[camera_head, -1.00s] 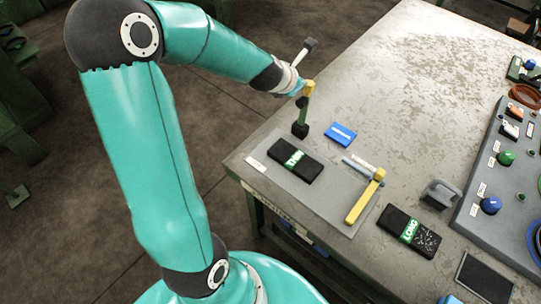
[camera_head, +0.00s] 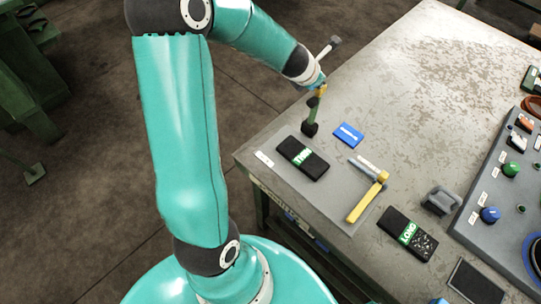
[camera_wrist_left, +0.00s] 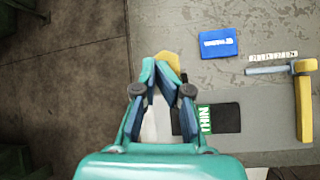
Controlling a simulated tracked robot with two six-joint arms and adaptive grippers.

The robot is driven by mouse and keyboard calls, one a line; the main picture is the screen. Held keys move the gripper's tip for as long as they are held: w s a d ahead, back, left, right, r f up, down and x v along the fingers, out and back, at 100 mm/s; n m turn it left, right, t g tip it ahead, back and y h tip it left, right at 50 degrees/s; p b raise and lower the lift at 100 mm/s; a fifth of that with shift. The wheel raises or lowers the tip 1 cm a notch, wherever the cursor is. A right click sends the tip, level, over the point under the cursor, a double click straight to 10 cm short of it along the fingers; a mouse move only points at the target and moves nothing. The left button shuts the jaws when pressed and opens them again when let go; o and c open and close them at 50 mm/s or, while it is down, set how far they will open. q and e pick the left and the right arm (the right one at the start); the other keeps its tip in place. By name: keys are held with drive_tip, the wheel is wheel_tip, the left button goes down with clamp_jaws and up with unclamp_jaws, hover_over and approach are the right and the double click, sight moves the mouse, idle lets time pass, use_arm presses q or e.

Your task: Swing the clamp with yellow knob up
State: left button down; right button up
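The yellow knob (camera_head: 322,90) tops a green upright post (camera_head: 312,112) with a black foot, at the table's left edge. The post leans slightly to the right in the head view. My left gripper (camera_head: 318,84) is at this knob. In the left wrist view, the fingers (camera_wrist_left: 158,72) converge closely at the yellow knob (camera_wrist_left: 170,62), which is partly hidden by them. They look shut on it. A second yellow handle (camera_head: 366,199) with a grey rod lies low on the grey plate, apart from the gripper. My right gripper is not in view.
A black block with a green label (camera_head: 301,158) lies on the plate, with a blue card (camera_head: 349,135) behind it. Another black block (camera_head: 407,234), a grey bracket (camera_head: 441,200) and a control panel (camera_head: 490,185) stand to the right. The table's far part is clear.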

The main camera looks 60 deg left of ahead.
use_arm(q)
drive_tip(key=shift+w+f, duration=0.1)
drive_tip(key=shift+w, duration=0.1)
drive_tip(key=shift+w+f, duration=0.1)
drive_tip(key=shift+w, duration=0.05)
drive_tip(key=shift+s+d+r, duration=0.1)
drive_tip(key=shift+s+r, duration=0.4)
drive_tip(key=v, duration=1.1)
drive_tip(key=shift+w, duration=0.1)
